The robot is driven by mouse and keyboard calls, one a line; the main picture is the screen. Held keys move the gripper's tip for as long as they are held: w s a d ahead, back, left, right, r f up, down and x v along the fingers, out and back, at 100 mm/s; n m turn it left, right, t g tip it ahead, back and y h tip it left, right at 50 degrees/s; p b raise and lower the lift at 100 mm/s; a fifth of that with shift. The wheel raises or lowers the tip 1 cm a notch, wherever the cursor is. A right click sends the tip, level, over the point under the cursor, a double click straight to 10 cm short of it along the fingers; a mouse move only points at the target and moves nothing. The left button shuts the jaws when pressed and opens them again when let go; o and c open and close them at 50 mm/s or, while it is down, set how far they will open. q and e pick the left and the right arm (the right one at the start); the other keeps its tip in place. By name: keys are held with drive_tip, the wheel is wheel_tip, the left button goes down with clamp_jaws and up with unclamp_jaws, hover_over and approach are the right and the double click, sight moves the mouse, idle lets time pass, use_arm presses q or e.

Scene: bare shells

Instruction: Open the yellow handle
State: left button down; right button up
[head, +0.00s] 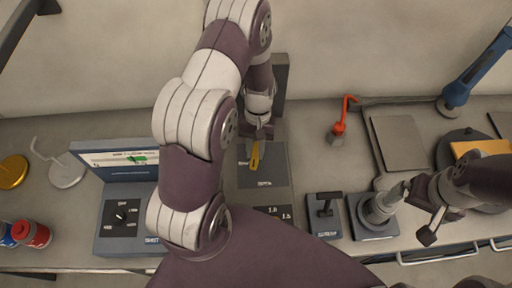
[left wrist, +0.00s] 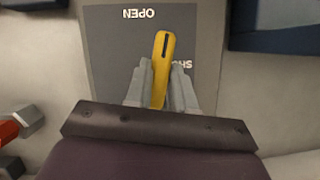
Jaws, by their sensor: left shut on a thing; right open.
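The yellow handle (head: 255,155) sits on a grey panel (head: 262,179) in the middle of the counter. In the left wrist view the yellow handle (left wrist: 162,66) is tilted slightly, with OPEN and partly hidden SHUT lettering on the panel (left wrist: 110,55). My left gripper (left wrist: 160,84) is shut on the handle, one finger on each side. In the head view my left gripper (head: 257,135) reaches it from behind, partly hidden by my arm. My right gripper (head: 418,213) is open at the right, close to a grey round fixture.
A blue device with a screen and dial (head: 122,216) stands left of the panel. A red hooked piece (head: 340,128) is behind. Red and blue cans (head: 32,234) stand far left.

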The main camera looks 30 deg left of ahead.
use_arm(q)
drive_tip(key=shift+n+t+h, duration=0.3)
drive_tip(key=shift+n, duration=0.8)
drive_tip(key=c, duration=1)
unclamp_jaws()
drive_tip(key=shift+o, duration=0.2)
drive_tip(key=b+v, duration=0.2)
drive_tip(key=v, duration=0.4)
drive_tip(key=shift+w+a, duration=0.2)
drive_tip(key=p+v, duration=0.4)
drive_tip(key=v, duration=0.2)
drive_tip(key=shift+r, duration=0.35)
